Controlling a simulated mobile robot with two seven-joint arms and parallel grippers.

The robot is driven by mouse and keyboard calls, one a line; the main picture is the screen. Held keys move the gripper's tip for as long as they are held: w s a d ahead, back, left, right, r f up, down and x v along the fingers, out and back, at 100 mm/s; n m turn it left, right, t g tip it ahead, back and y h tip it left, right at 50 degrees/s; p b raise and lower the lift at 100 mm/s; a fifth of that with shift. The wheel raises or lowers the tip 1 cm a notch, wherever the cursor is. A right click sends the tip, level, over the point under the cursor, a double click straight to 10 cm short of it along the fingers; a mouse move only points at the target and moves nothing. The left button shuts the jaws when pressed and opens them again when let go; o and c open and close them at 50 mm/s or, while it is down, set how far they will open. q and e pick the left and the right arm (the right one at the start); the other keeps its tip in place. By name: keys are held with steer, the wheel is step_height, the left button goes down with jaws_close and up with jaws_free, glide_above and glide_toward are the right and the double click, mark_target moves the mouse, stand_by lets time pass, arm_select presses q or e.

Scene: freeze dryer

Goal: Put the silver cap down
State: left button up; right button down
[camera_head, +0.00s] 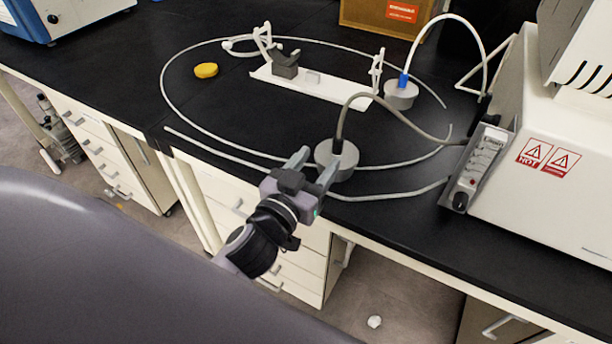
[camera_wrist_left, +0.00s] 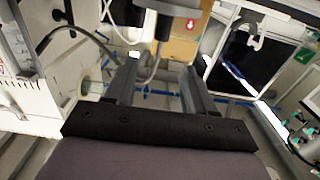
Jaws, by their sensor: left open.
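A silver cap (camera_head: 337,158) with a grey hose rising from its top is at the front edge of the black bench. My left gripper (camera_head: 313,165) is open, with its fingertips right at the cap's near left side. I cannot tell whether they touch it or whether the cap rests fully on the bench. In the left wrist view the two fingers (camera_wrist_left: 160,80) are spread apart, and a grey hose (camera_wrist_left: 156,62) shows between them. The cap itself is not clear there. My right gripper is not in view.
A second silver cap (camera_head: 401,95) with a blue fitting stands farther back. A white rack (camera_head: 325,84), a yellow round piece (camera_head: 206,70) and a cardboard box (camera_head: 385,14) are behind. A white machine (camera_head: 560,190) stands at right. Thin white tubing loops across the bench (camera_head: 230,115).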

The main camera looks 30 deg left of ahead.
arm_select(q)
steer(key=s+f+m+g, duration=0.1)
steer(key=s+f+g, duration=0.2)
steer(key=s+f, duration=0.5)
steer(key=s+a+f+m+g+h, duration=0.1)
steer(key=s+f+g, duration=0.3)
steer(key=s+f, duration=0.4)
step_height(320, 180, down, 6)
steer(key=shift+a+g+h, duration=0.15)
steer(key=shift+g+h, duration=0.15)
step_height(320, 180, up, 3)
steer(key=p, duration=0.2)
steer(key=shift+r+p, duration=0.15)
steer(key=shift+p, duration=0.25)
steer(key=shift+c, duration=1.1)
